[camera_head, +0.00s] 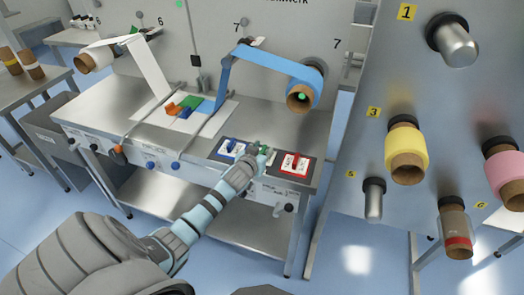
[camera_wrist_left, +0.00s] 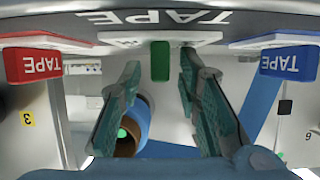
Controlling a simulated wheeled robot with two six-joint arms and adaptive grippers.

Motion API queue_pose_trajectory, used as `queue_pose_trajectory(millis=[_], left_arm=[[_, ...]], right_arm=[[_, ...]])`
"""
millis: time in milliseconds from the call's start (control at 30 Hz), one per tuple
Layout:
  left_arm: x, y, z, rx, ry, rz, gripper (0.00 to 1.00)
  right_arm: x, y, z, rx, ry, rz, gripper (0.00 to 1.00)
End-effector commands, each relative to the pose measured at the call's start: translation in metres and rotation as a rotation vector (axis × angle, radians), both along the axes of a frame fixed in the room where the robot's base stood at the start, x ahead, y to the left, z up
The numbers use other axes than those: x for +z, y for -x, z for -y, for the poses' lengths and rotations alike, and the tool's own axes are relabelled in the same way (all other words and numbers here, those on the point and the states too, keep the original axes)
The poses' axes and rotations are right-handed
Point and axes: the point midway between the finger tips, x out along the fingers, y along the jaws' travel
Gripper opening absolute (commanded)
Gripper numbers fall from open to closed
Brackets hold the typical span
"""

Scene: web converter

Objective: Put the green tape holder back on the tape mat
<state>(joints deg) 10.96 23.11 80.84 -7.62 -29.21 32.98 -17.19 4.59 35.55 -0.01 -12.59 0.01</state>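The dark tape mat (camera_head: 311,166) lies at the front right of the steel table, with a blue holder (camera_head: 231,145) and a red holder (camera_head: 295,162) on its two sides. My left gripper (camera_head: 264,153) is over the middle of the mat. In the left wrist view the green tape holder (camera_wrist_left: 160,61) stands between my spread fingers, with a visible gap on both sides. It is in front of a white label between the red holder (camera_wrist_left: 32,62) and the blue holder (camera_wrist_left: 290,60). I cannot tell whether it touches the mat. My right gripper is not in view.
Orange (camera_head: 172,107), green (camera_head: 190,102) and blue (camera_head: 184,112) pieces lie on a white sheet on the table. A blue web (camera_head: 232,75) runs to a roll (camera_head: 301,97) behind the mat. A panel with rolls on pegs (camera_head: 405,150) stands at the right.

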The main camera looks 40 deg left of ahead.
Motion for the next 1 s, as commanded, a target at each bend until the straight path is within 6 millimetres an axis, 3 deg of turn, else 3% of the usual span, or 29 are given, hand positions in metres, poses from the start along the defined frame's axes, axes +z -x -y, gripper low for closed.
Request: queue_pose_trajectory(millis=[267,467,700,833,1000], left_arm=[[0.005,0.002,0.000,0.000,-0.001,0.000,0.31],[0.019,0.034,0.012,-0.002,-0.002,-0.001,0.31],[0.043,0.088,0.030,-0.002,-0.001,-0.001,0.31],[0.049,0.103,0.035,0.000,-0.001,0.000,0.31],[0.050,0.105,0.036,0.000,0.000,0.001,0.31]], right_arm=[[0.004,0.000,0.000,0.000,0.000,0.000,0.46],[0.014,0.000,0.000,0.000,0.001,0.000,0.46],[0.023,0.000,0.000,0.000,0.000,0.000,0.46],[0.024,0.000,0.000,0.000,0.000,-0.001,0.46],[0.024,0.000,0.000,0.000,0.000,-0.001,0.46]])
